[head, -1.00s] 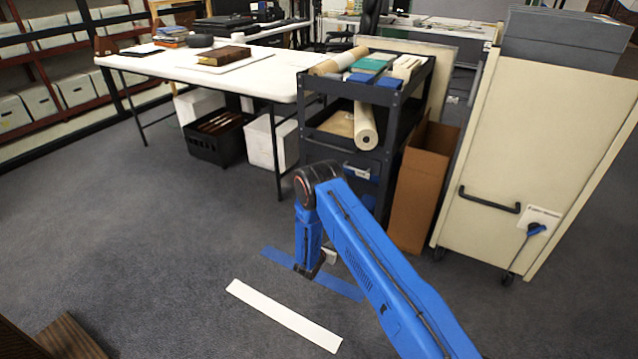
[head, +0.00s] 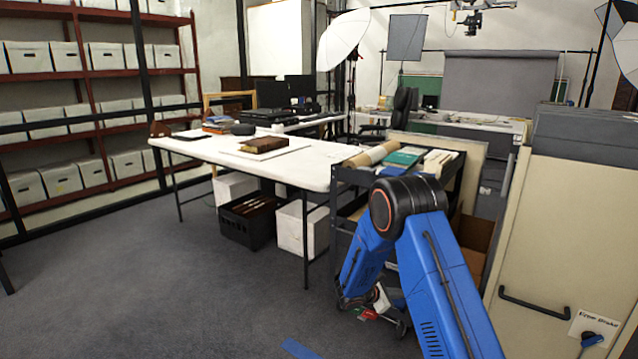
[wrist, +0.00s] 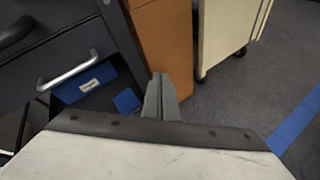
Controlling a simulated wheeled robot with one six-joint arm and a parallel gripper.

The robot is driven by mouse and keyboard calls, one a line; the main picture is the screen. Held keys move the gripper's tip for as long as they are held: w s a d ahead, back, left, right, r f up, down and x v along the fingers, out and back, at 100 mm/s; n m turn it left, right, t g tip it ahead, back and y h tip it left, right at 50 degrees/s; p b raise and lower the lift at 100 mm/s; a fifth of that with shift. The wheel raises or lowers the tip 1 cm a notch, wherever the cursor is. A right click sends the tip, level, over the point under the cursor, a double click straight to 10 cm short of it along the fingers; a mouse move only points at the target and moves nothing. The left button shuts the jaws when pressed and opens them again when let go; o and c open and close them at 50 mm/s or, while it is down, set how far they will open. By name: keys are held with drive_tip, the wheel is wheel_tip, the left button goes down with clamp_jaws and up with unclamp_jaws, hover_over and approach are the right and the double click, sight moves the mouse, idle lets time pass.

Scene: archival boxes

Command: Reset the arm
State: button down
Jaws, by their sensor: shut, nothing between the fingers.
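My blue arm is folded, with its elbow high in front of the cart and its forearm hanging down. My gripper (head: 378,312) hangs at the lower end of the forearm, in front of the dark cart (head: 340,208). In the wrist view the grey fingers of my gripper (wrist: 160,96) are together, with nothing between them. They point toward the cart's drawer side and a brown cardboard box (wrist: 165,42).
A white table (head: 215,150) with a brown book (head: 264,145) stands left of the cart. A cream cabinet (head: 545,220) on wheels stands close on the right. Blue tape (head: 300,349) marks the floor. The carpet at left is clear.

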drive_tip(key=s+d+r+m+g+y, duration=0.2)
drive_tip(key=s+d+r+m, duration=0.3)
drive_tip(key=s+r, duration=0.75)
drive_tip(key=s+d+r+m+g+y, duration=0.25)
drive_tip(key=s+r+m, duration=0.35)
drive_tip(key=s+r, duration=0.65)
drive_tip(key=s+a+r+m+t+y, duration=0.1)
drive_tip(key=s+a+r+m+y, duration=0.1)
drive_tip(key=s, duration=0.7)
drive_tip(key=s+a+r+m+t+y, duration=0.1)
drive_tip(key=s+a+m+y, duration=0.2)
drive_tip(key=s, duration=0.7)
drive_tip(key=s+a+r+m+t+y, duration=0.1)
drive_tip(key=s+a+r+m+y, duration=0.1)
drive_tip(key=s, duration=0.7)
drive_tip(key=shift+s+a+r+m, duration=0.35)
drive_tip(key=shift+a+m, duration=0.25)
drive_tip(key=shift+a, duration=0.35)
